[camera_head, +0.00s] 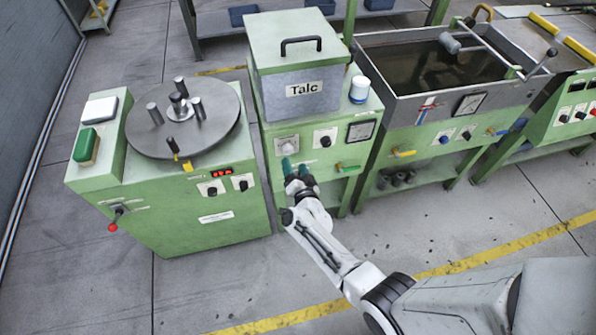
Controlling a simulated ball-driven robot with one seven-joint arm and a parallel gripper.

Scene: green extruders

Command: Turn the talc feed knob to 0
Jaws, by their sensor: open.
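The talc machine (268,162) is a green cabinet with a grey hopper labelled "Talc" (304,90) on top. On its front are a pale plate with a light round control (288,145) and, to its right, a white plate with a black knob (325,138). I cannot read the settings or tell which is the feed knob. My gripper (295,167) is open, with greenish fingertips, in front of the panel just below the pale control. The fingers appear empty. I cannot tell whether they touch the panel.
A gauge (361,130), a yellow lever (348,168) and a white jar (360,89) are on the talc machine's right side. A green machine with a round turntable (205,135) stands left; a water trough (430,98) stands right. The floor in front is clear.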

